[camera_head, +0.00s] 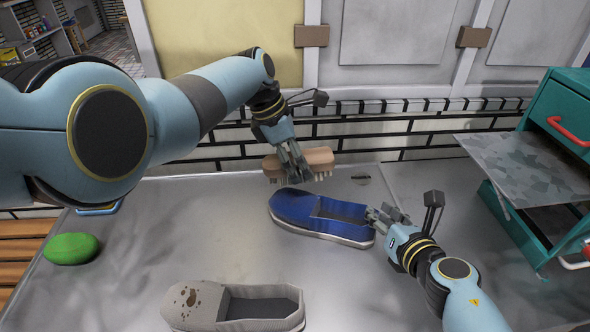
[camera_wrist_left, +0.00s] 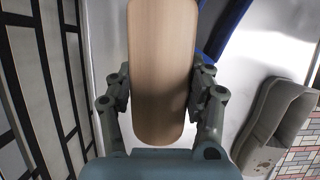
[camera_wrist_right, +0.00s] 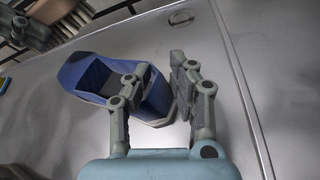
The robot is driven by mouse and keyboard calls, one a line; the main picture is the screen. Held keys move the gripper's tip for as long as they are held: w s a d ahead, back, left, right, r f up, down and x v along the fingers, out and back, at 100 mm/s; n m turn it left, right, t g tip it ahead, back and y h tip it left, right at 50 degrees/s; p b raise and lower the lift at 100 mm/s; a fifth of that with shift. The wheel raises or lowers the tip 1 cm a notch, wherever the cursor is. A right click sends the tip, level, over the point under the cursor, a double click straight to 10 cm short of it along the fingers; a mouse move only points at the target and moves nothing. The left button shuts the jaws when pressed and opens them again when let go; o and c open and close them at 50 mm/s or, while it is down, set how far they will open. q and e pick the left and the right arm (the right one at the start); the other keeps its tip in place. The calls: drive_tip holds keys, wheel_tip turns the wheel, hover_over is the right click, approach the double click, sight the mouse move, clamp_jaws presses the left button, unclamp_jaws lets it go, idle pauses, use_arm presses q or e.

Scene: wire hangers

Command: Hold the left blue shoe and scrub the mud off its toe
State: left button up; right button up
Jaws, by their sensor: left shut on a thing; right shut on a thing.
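One blue shoe (camera_head: 298,212) lies on the grey metal table, toe to the left and heel to the right; I see no clear mud on its toe. My right gripper (camera_head: 376,215) is shut on its heel; in the right wrist view one finger is inside the opening of the blue shoe (camera_wrist_right: 88,82) and the other outside. My left gripper (camera_head: 300,176) is shut on a wooden brush (camera_head: 320,158), bristles down, just behind and above the shoe's toe. Contact between bristles and shoe cannot be told. The brush back (camera_wrist_left: 162,70) fills the left wrist view.
A grey shoe (camera_head: 240,308) with brown spots on its toe lies at the front. A green oval thing (camera_head: 71,248) is at the table's left. A teal cabinet (camera_head: 545,110) with red handles stands at right, a grey sheet jutting from it. The table between is clear.

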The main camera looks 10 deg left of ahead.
use_arm(q)
drive_tip(key=shift+d+r, duration=0.1)
drive_tip(key=shift+r, duration=2.2)
drive_tip(key=shift+a+r, duration=0.1)
drive_tip(key=shift+a, duration=0.1)
